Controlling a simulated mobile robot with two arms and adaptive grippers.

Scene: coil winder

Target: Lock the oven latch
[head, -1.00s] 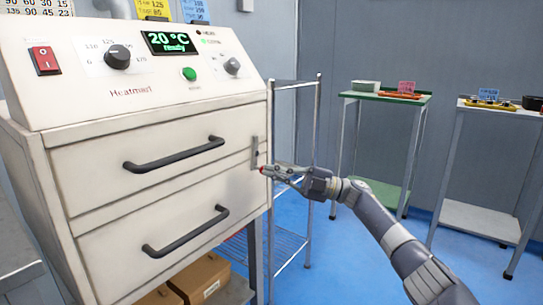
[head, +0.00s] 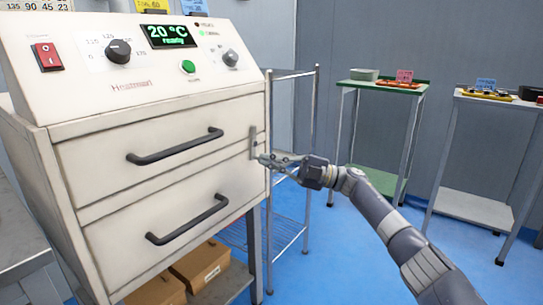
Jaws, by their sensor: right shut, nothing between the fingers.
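The oven (head: 140,90) is a cream cabinet with a sloped control panel and two drawer fronts, each with a dark bar handle. Its display reads 20 °C and "ready". The latch (head: 254,140) is a small grey upright bar at the right edge of the upper drawer front. My right gripper (head: 261,158) is shut and empty, with its tips at the lower end of the latch. I cannot tell whether they touch it. The latch's lower end is partly hidden by the fingers. My left gripper is not in view.
A wire rack (head: 290,190) stands just right of the oven. A green-topped stand (head: 385,86) and another stand (head: 490,100) with small items are farther right. Cardboard boxes (head: 202,265) sit under the oven. The blue floor between is clear.

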